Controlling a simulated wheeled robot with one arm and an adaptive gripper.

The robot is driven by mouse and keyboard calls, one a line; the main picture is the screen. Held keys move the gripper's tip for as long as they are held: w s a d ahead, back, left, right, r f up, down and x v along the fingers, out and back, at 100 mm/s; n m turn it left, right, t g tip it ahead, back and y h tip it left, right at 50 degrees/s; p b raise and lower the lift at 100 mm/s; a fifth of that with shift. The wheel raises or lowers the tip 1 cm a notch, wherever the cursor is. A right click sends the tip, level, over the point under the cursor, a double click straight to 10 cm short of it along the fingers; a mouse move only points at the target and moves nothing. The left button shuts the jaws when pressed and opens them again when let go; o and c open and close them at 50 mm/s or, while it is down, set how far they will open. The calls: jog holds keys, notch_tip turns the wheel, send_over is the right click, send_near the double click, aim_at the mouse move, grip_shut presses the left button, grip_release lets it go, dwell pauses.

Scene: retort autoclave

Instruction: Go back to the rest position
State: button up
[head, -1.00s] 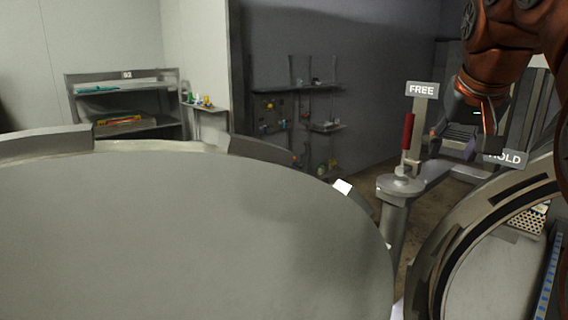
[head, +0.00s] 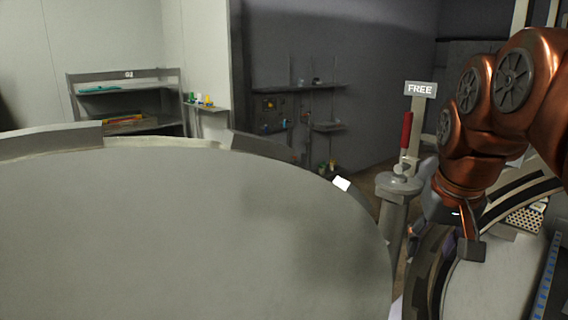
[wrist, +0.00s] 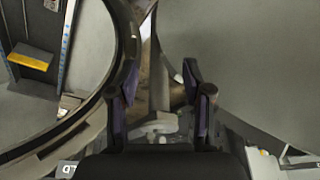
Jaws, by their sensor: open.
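My gripper shows in the wrist view (wrist: 160,105), with its two dark, purple-padded fingers spread apart and nothing between them. In the head view my copper-coloured arm reaches in from the right, and the gripper is mostly hidden below and behind it. The arm is in front of the round vessel opening (head: 433,262). The lever with a red handle (head: 406,131) stands upright on its grey post (head: 398,185), beside the FREE sign (head: 420,89). My gripper is apart from the lever handle.
The large round grey door (head: 190,235) stands open and fills the lower left. The vessel rim (wrist: 122,50) is close to the left finger in the wrist view. Shelves (head: 125,88) with small items stand at the back left, and a wall rack (head: 298,88) stands behind the door.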

jog(key=s+a+f+n+g, duration=0.1)
jog(key=s+a+f+g, duration=0.1)
jog(key=s+f, duration=0.8)
jog(key=s+a+f+n+g, duration=0.1)
jog(key=s+a+f+g, duration=0.2)
jog(key=s+f, duration=0.8)
jog(key=shift+a+f+y, duration=0.3)
jog(key=shift+a+f, duration=0.05)
jog(key=shift+f, duration=0.35)
jog(key=shift+s, duration=0.1)
jog(key=shift+c, duration=0.8)
jog(key=shift+a, duration=0.1)
